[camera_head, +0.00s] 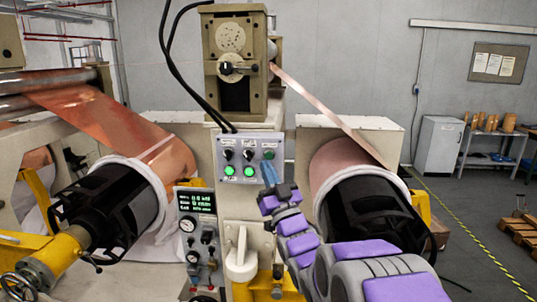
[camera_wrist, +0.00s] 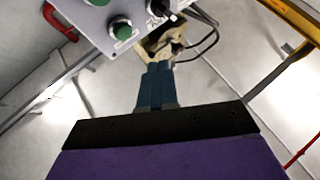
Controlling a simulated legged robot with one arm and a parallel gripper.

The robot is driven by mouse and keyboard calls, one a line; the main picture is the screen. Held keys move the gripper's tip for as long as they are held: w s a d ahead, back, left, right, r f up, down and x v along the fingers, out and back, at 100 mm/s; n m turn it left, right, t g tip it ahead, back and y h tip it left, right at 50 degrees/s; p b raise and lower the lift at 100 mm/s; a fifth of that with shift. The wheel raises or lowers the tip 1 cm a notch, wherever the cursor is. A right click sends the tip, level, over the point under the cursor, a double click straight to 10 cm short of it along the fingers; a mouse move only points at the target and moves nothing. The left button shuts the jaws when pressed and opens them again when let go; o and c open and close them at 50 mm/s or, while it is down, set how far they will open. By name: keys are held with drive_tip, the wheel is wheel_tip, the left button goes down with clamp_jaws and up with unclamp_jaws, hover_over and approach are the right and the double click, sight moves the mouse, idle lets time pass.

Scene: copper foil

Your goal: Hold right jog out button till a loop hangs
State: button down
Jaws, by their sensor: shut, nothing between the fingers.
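The grey control panel (camera_head: 250,142) on the centre column carries dark switches, two lit green buttons (camera_head: 229,170) (camera_head: 249,171) and a dark green button (camera_head: 268,155) at right. My gripper (camera_head: 269,173) is shut and empty at the panel's lower right corner, hiding part of it. In the wrist view its blue fingers (camera_wrist: 159,75) are together, and a green button (camera_wrist: 123,30) shows up and left of the tips. I cannot tell whether the tips touch the panel. The right copper strip (camera_head: 318,108) runs straight from the centre head to the right coil (camera_head: 345,165), without a sag.
A gauge box with a green readout (camera_head: 196,200) stands left of the column. The left coil (camera_head: 175,160) carries wide copper foil up to rollers (camera_head: 45,80). Black cables (camera_head: 168,55) hang above the panel. A white cabinet (camera_head: 438,145) and shelf stand far right.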

drive_tip(key=shift+w+d+r, duration=0.1)
drive_tip(key=shift+w+d, duration=0.05)
drive_tip(key=shift+w, duration=1.9)
drive_tip(key=shift+w, duration=0.15)
idle(0.3)
drive_tip(key=shift+w, duration=0.2)
drive_tip(key=shift+w+d, duration=0.1)
drive_tip(key=shift+w, duration=0.3)
idle(0.8)
drive_tip(key=shift+s, duration=0.15)
idle(2.0)
drive_tip(key=shift+s+r, duration=0.1)
drive_tip(key=shift+s, duration=0.6)
drive_tip(key=shift+s+b, duration=1.1)
drive_tip(key=shift+s, duration=1.35)
